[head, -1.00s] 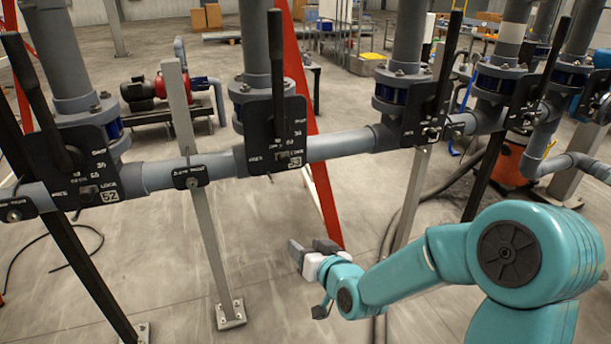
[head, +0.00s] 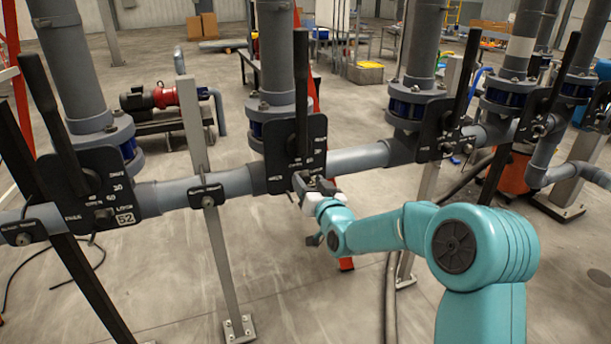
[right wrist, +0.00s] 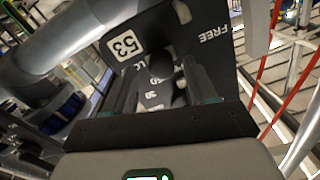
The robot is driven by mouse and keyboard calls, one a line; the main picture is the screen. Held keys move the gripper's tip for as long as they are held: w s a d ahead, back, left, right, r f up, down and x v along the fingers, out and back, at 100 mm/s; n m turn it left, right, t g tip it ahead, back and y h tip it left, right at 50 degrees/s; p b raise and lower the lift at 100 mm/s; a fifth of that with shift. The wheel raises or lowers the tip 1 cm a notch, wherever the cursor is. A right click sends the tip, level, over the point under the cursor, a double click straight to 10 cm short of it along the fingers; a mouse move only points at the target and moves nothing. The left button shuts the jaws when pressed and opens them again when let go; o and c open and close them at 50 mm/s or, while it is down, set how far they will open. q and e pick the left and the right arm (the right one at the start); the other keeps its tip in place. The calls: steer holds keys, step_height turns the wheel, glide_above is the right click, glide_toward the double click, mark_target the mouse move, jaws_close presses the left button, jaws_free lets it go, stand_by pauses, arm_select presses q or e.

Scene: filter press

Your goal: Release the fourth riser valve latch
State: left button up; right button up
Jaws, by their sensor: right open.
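The valve plate marked 53 (right wrist: 125,45) is close in the right wrist view, with the word FREE at its other end. The same black plate shows in the head view (head: 282,152) on the grey riser, with its lever (head: 301,85) upright. My right gripper (head: 312,184) is at the lower edge of this plate. In the right wrist view its open fingers (right wrist: 162,88) stand either side of a small dark latch knob (right wrist: 161,66). Whether they touch it cannot be told. In the head view the gripper hides the latch. My left gripper is not in view.
The plate marked 52 (head: 90,188) stands on the left riser, and more valve plates (head: 442,130) follow to the right. A grey horizontal pipe (head: 360,158) joins the risers. A metal post (head: 212,240) stands left of my right gripper.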

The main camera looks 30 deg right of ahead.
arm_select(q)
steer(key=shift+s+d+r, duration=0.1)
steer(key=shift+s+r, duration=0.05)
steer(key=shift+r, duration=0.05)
arm_select(e)
steer(key=shift+x, duration=0.9)
